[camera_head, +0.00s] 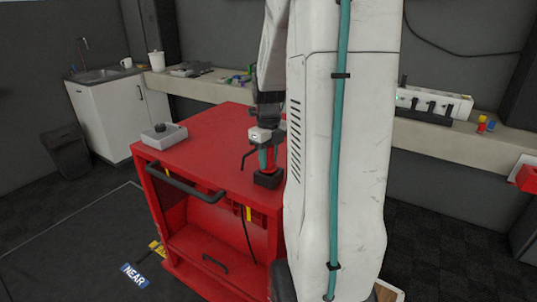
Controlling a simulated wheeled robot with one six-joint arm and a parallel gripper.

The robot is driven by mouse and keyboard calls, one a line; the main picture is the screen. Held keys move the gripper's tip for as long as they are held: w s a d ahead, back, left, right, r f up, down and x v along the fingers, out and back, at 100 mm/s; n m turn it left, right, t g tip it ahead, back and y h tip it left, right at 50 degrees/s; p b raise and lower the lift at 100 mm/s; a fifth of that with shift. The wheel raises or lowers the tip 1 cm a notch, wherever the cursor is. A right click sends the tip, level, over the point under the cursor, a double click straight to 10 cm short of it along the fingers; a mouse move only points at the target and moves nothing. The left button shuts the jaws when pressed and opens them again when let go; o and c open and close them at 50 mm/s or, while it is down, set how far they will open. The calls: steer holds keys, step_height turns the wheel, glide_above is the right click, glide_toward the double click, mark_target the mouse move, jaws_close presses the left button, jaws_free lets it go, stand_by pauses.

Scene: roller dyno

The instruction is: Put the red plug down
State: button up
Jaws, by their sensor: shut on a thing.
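My gripper (265,155) points down over the right part of the red cart's top, just left of my large white arm link. It is shut on a small red piece, which looks to be the red plug (271,160). The plug is upright, and its lower end is at a black block (268,179) on the cart top. I cannot tell whether the plug sits in the block or is just above it. The fingertips are small and partly blend with the plug.
The red cart (205,145) has a grey box with a dark knob (164,134) at its left corner and a black front handle (185,187). A bench (200,87) runs behind, with a white socket strip (435,103) at right. The cart top's middle is clear.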

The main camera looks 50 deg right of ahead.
steer(key=shift+f, duration=0.3)
steer(key=o, duration=0.8)
steer(key=shift+f, duration=0.1)
steer(key=shift+o, duration=0.2)
